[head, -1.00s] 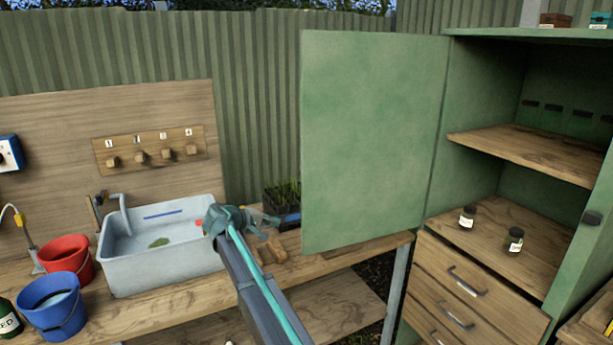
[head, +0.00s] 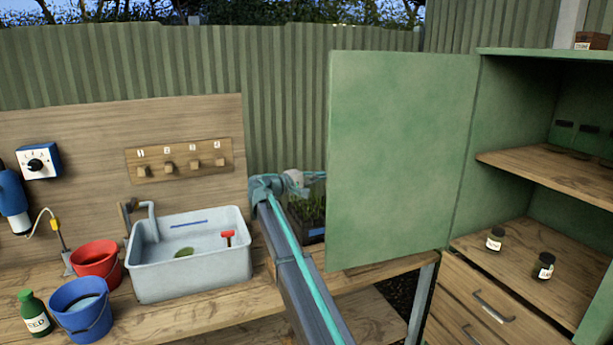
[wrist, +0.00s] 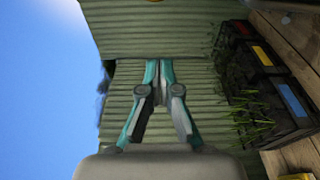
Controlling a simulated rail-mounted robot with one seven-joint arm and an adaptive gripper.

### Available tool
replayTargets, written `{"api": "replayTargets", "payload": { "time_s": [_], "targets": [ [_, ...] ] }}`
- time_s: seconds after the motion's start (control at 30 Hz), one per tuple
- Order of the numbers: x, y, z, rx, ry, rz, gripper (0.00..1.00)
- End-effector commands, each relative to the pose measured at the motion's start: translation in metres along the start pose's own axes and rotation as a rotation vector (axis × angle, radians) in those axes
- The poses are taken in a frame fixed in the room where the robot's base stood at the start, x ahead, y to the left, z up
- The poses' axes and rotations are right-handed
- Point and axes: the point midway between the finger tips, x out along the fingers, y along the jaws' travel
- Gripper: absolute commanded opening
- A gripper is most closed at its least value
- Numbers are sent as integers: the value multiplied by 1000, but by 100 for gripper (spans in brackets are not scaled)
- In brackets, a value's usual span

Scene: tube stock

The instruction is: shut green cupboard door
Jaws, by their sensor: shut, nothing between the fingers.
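The green cupboard door (head: 400,160) stands wide open in the head view, swung out to the left of the green cupboard (head: 505,115). Its free edge is on the left and its hinge side meets the cupboard. My gripper (head: 303,184) is just left of that free edge, above the seedling trays, small and partly unclear there. In the wrist view my gripper (wrist: 158,75) is shut and empty, with the corrugated fence beyond it. The door does not show in the wrist view. I cannot tell how far the fingers are from the door in depth.
A bench (head: 195,308) holds a sink (head: 190,272), a red bucket (head: 97,264), a blue bucket (head: 80,308) and a green bottle (head: 35,312). Seedling trays (head: 312,226) sit behind my arm; they also show in the wrist view (wrist: 268,98).

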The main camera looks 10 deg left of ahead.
Motion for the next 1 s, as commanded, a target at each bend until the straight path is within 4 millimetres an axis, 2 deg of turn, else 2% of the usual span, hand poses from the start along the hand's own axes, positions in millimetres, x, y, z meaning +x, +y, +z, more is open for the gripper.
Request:
{"api": "replayTargets", "payload": {
  "time_s": [0.1, 0.2, 0.4, 0.87, 1.0],
  "targets": [
    [22, 3, 1, 0, -2, -1, 0],
    [11, 2, 21, 1, 1, 0, 0],
    [5, 1, 36, 1, 1, 0, 0],
    [4, 0, 38, 1, 1, 0, 0],
    [-3, -1, 43, 1, 16, 0, 0]
  ]
}}
